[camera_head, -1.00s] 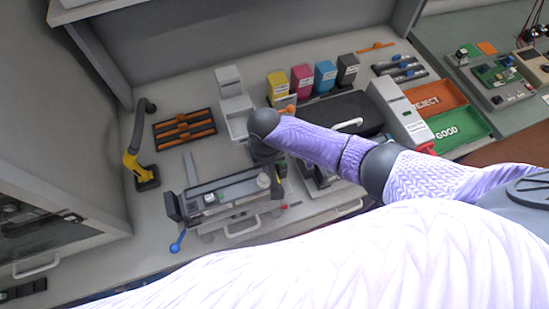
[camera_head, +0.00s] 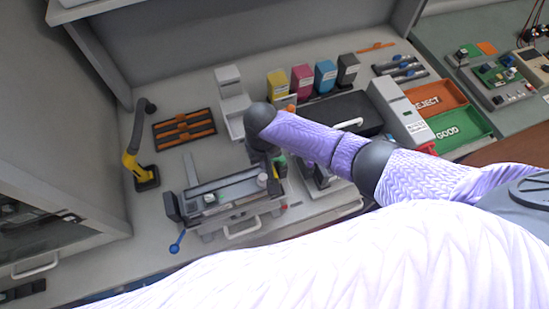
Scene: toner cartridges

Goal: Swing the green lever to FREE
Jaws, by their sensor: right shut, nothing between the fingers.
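A grey cradle fixture (camera_head: 225,196) stands on the bench, with a blue-knobbed lever (camera_head: 177,243) at its left front. A small green part (camera_head: 282,158) shows at its right end, close beside my right gripper; it may be the green lever, but its shape and any FREE marking are too small to read. My right gripper (camera_head: 272,168) points down at the right end of the fixture, shut and empty. The wrist hides most of its fingers, and I cannot tell whether it touches the green part. My left gripper is not in view.
Yellow, magenta, cyan and black cartridges (camera_head: 302,78) stand behind. Red REJECT (camera_head: 462,100) and green GOOD (camera_head: 485,120) trays lie right. A yellow-and-black tool (camera_head: 140,170) and an orange-barred rack (camera_head: 183,140) are left.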

